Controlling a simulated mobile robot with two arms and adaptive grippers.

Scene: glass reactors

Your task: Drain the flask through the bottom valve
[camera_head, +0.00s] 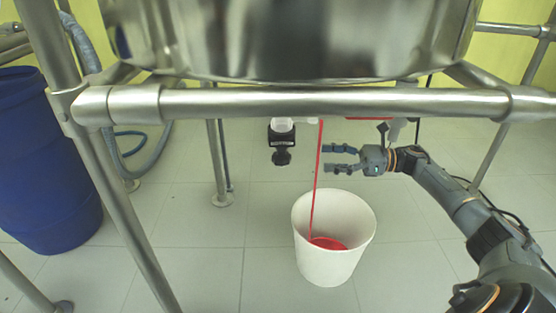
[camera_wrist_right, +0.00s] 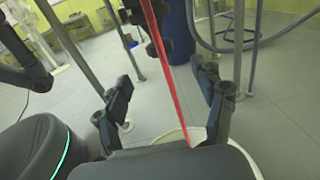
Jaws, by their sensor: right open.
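A thin red stream (camera_head: 317,180) falls from under the steel vessel (camera_head: 290,45) into a white bucket (camera_head: 335,260), where red liquid (camera_head: 328,243) lies at the bottom. A white fitting with a black knob (camera_head: 281,157) hangs left of the stream. A red horizontal piece (camera_head: 370,118) shows just under the frame bar; I cannot tell whether it is a handle or liquid. The flask itself is not visible. My right gripper (camera_head: 327,158) is open and empty above the bucket, its fingertips close to the stream. In the right wrist view, the stream (camera_wrist_right: 165,60) appears between the fingers.
A steel tube frame (camera_head: 300,102) crosses in front of the vessel, with posts at both sides. A blue barrel (camera_head: 45,165) and a grey hose (camera_head: 85,45) are at the left. The tiled floor around the bucket is clear.

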